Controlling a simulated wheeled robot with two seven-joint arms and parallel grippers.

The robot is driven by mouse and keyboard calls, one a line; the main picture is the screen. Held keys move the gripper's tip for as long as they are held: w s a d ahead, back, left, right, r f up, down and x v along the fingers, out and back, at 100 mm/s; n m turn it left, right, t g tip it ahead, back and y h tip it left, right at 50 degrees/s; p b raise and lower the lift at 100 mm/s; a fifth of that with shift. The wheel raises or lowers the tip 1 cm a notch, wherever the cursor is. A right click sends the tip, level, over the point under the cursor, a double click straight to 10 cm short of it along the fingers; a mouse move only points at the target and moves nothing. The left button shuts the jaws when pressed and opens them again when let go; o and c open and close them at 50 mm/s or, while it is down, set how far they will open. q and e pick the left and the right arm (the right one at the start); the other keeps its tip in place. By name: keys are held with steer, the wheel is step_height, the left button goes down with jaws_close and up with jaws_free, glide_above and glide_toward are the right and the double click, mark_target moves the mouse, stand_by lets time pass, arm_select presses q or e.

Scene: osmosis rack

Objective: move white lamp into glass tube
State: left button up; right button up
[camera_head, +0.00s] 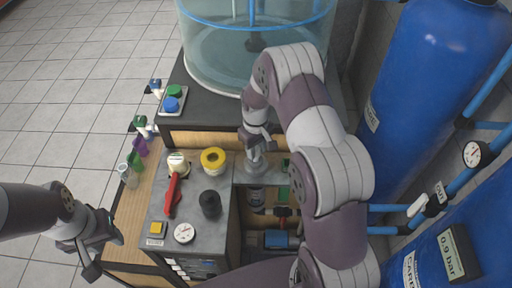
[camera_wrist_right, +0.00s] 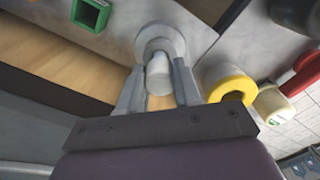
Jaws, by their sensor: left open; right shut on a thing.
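My right gripper (camera_head: 258,138) is shut on a white, rounded piece, which looks like the white lamp (camera_wrist_right: 158,72), held between its two fingers in the right wrist view. A pale, round, collar-like fitting (camera_wrist_right: 160,38) sits just beyond the lamp, and the lamp's far end overlaps it. This may be the mouth of the glass tube; I cannot tell whether the lamp is inside it or only in front of it. In the head view the fitting (camera_head: 256,163) shows just below my right gripper, partly hidden. My left gripper (camera_head: 97,258) is open and empty at the lower left, beside the bench.
A yellow roll (camera_head: 213,158), a white-capped jar (camera_head: 178,162), a red handle (camera_head: 172,195), a black knob (camera_head: 210,202) and a gauge (camera_head: 183,233) crowd the grey top. A large clear tank (camera_head: 215,55) stands behind. Blue cylinders (camera_head: 430,75) and pipes border the right.

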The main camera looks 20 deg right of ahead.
steer(key=shift+f+b, duration=0.65)
steer(key=shift+f, duration=0.4)
steer(key=o, duration=1.3)
step_height(320, 180, up, 8)
steer(key=p, duration=0.6)
steer(key=shift+r, duration=0.1)
